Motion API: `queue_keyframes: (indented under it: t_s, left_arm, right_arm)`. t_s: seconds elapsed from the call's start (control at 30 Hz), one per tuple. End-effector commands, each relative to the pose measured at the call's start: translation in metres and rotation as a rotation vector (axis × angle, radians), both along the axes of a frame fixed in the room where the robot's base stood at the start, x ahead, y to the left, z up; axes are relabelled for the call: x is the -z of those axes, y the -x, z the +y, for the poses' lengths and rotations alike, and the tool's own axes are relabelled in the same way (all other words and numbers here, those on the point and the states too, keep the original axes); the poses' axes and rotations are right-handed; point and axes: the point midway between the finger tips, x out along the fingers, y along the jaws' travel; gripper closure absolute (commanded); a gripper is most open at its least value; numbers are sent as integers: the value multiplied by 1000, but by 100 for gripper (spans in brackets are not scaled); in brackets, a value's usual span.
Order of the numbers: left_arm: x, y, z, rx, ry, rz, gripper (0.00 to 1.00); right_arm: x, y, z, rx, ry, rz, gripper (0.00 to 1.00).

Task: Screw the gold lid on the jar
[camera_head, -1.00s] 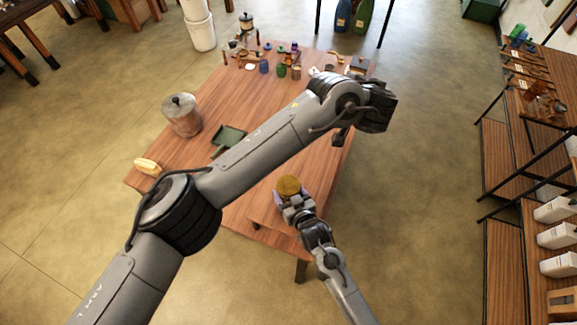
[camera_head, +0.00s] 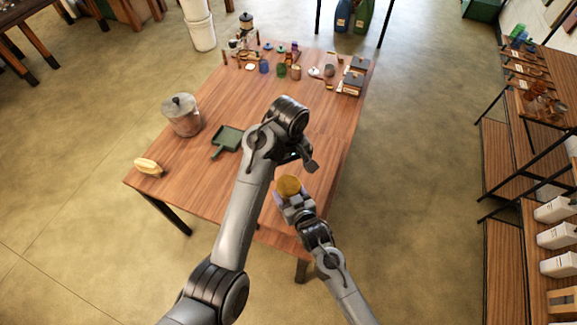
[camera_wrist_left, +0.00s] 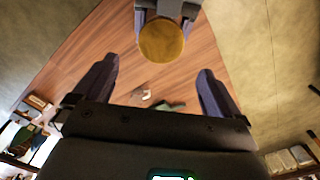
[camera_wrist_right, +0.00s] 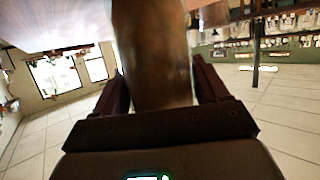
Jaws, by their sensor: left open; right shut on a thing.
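The gold lid (camera_head: 288,186) shows from above as a round disc at my right gripper (camera_head: 294,206), near the table's front right edge. It also shows in the left wrist view (camera_wrist_left: 161,40). In the right wrist view a brownish, glassy cylinder, apparently the jar (camera_wrist_right: 152,60), stands between the fingers of my right gripper, which is shut on it. From above the lid hides the jar, so I cannot tell how the lid is seated. My left gripper (camera_wrist_left: 155,90) is open and empty, with the lid ahead of its fingers. In the head view its fingers are mostly hidden by its wrist.
A large glass jar with a lid (camera_head: 183,117), a green dustpan (camera_head: 228,138) and a yellow-cream item (camera_head: 148,166) are on the table's left. Several small items and dark boxes (camera_head: 354,75) crowd the far end. The table's middle right is clear.

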Motion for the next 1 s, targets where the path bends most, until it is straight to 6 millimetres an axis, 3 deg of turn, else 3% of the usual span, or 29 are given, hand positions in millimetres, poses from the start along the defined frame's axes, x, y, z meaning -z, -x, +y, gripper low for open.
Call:
queue_keyframes:
  t_s: [0.57, 1.0]
  left_arm:
    - [10, 3, 0, 1, -2, 8, 2]
    - [62, 3, 1, 1, -4, 11, 2]
  right_arm:
    - [0, 0, 0, 0, 0, 1, 100]
    - [0, 0, 0, 0, 0, 1, 100]
